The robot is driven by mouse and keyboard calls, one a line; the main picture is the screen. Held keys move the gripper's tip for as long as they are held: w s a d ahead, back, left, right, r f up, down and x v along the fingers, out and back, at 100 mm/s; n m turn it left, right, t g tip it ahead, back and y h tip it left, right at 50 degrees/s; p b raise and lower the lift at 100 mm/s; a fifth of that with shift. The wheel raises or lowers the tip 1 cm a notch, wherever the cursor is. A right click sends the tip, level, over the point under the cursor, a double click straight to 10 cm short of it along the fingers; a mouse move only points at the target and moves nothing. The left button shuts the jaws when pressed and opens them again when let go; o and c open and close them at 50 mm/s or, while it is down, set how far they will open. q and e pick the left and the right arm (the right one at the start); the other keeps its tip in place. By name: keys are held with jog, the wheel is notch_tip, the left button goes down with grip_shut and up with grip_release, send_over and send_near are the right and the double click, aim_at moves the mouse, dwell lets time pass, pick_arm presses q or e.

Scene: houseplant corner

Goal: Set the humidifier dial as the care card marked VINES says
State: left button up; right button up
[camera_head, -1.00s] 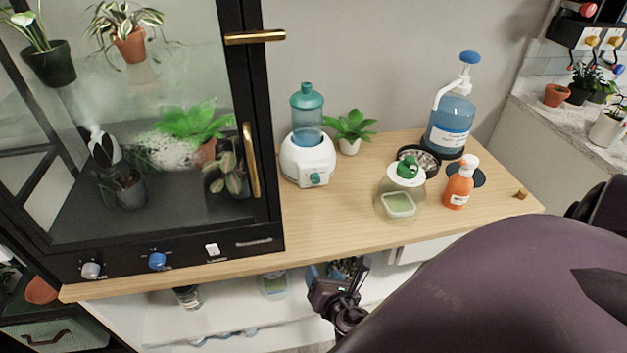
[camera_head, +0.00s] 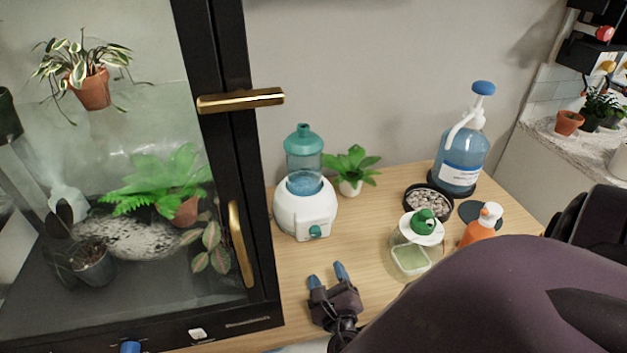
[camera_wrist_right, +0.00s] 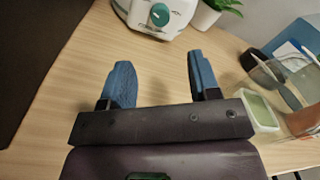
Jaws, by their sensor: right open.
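The humidifier (camera_head: 304,210) stands on the wooden table, with a white base, a clear tank and a teal cap. Its teal dial (camera_head: 315,231) is on the front of the base; the dial also shows in the right wrist view (camera_wrist_right: 159,14), beyond the fingertips. My right gripper (camera_head: 327,271) is open and empty, in front of the humidifier and apart from it. Its blue-tipped fingers point toward the base in the right wrist view (camera_wrist_right: 160,78). No care card marked VINES can be made out.
A glass plant cabinet (camera_head: 262,200) stands close on the left, with a brass handle (camera_head: 241,245) jutting out. A small potted plant (camera_head: 350,172), a blue pump bottle (camera_head: 460,158), a pebble dish (camera_head: 430,203), a green-topped jar (camera_head: 411,258) and an orange bottle (camera_head: 481,226) stand to the right.

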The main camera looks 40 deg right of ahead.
aim_at(316, 235)
jog(key=shift+x, duration=0.75)
jog(key=x, duration=0.7)
jog(key=shift+w+d+b, duration=0.2)
jog(key=shift+w+b, duration=0.15)
jog(key=shift+x, duration=0.95)
jog(key=shift+c, duration=0.4)
jog(key=c, duration=0.8)
jog(key=shift+c, duration=0.2)
